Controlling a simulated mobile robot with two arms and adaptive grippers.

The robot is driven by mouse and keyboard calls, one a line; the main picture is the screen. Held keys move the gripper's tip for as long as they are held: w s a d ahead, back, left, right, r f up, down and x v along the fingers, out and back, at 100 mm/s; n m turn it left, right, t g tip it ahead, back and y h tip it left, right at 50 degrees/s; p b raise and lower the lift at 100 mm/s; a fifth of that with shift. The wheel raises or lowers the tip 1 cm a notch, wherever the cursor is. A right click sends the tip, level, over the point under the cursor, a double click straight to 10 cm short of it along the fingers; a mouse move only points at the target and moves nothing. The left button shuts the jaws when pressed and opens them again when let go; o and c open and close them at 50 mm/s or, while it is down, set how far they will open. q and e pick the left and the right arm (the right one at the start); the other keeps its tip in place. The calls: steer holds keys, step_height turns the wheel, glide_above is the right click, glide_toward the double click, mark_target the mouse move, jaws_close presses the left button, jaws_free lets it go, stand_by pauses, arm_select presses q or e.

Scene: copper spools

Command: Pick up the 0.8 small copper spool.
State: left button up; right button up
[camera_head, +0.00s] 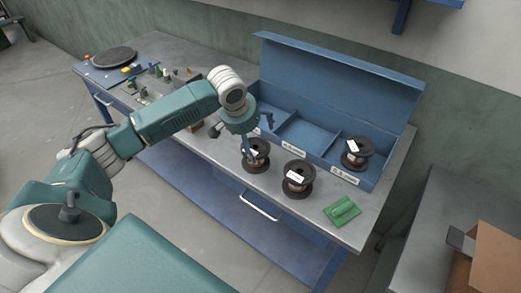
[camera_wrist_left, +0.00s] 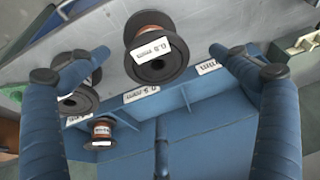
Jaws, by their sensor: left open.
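Three dark spools wound with copper wire and bearing white labels are in view. The left spool (camera_head: 259,162) stands on the workbench in front of the blue box, just below my left gripper (camera_head: 243,130). In the left wrist view this spool (camera_wrist_left: 152,66) lies between the open, empty fingers; its label seems to read 0.8 mm, but is blurred. The middle spool (camera_head: 297,190) stands to its right, and in the wrist view (camera_wrist_left: 78,101) it is partly behind a finger. The third spool (camera_head: 358,160) sits in the box's right compartment. My right gripper is out of view.
The blue box (camera_head: 340,72) has an open lid, dividers and labels on its front. Small parts and a dark round disc (camera_head: 113,57) lie at the far left. A cardboard box (camera_head: 497,260) is at lower right.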

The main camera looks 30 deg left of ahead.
mark_target(254, 149)
arm_select(q)
step_height(254, 149, down, 3)
steer(key=shift+w, duration=0.15)
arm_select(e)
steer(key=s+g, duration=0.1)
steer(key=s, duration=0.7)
arm_select(q)
steer(key=x, duration=0.1)
steer(key=p+x, duration=0.1)
steer(key=x, duration=0.1)
steer(key=p+x, duration=0.1)
steer(key=x, duration=0.1)
steer(key=shift+s+d+f, duration=0.1)
steer(key=shift+s+f, duration=0.05)
steer(key=shift+s, duration=0.15)
steer(key=shift+w+f, duration=0.1)
steer(key=shift+f, duration=0.2)
steer(key=shift+w+f, duration=0.1)
steer(key=shift+c, duration=0.5)
steer(key=c, duration=1.7)
steer(key=shift+c, duration=1.1)
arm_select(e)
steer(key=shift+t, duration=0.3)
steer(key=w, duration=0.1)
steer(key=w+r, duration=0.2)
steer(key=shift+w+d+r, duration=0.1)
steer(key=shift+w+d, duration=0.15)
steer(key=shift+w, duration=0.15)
arm_select(q)
steer(key=shift+c, duration=0.6)
